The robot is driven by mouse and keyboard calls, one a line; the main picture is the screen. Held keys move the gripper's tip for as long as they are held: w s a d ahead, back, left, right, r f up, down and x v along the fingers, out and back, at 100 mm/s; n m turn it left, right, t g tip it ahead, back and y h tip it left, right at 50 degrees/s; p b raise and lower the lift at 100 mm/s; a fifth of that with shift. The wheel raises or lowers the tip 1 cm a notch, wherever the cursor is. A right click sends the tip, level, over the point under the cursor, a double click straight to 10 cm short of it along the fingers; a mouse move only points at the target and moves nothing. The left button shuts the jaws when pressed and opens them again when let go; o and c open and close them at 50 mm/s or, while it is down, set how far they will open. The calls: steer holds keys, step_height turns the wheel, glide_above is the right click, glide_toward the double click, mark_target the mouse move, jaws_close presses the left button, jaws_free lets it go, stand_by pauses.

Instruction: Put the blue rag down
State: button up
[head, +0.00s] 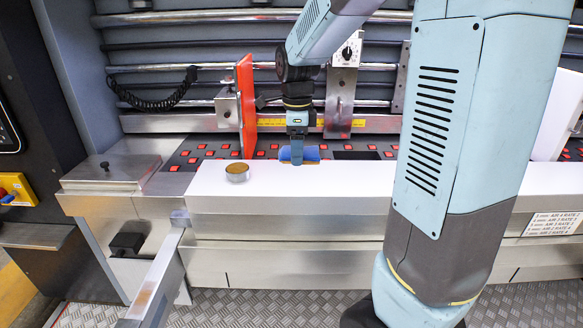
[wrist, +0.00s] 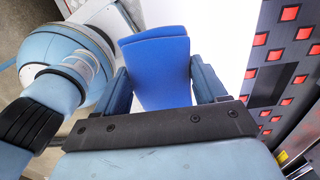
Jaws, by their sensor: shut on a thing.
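The blue rag (wrist: 157,68) is folded and sits between the two fingers of my gripper (wrist: 162,85) in the wrist view. My gripper is shut on it. In the head view the rag (head: 308,154) shows at the tip of my gripper (head: 297,152), low over the white surface (head: 330,178) near its back edge. I cannot tell for sure whether the rag touches the surface.
A round tin (head: 237,172) stands on the white surface to the left of the rag. An orange upright plate (head: 246,105) stands behind it. Red-buttoned dark panels (head: 205,152) lie behind the surface. The white surface is clear in front of the rag.

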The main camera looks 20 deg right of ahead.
glide_above(290, 176)
steer(key=f, duration=0.6)
steer(key=shift+s+f, duration=0.25)
steer(key=shift+s, duration=0.1)
steer(key=shift+w+f, duration=0.25)
steer(key=shift+f, duration=1.65)
steer(key=o, duration=1.3)
steer(key=shift+f, duration=0.1)
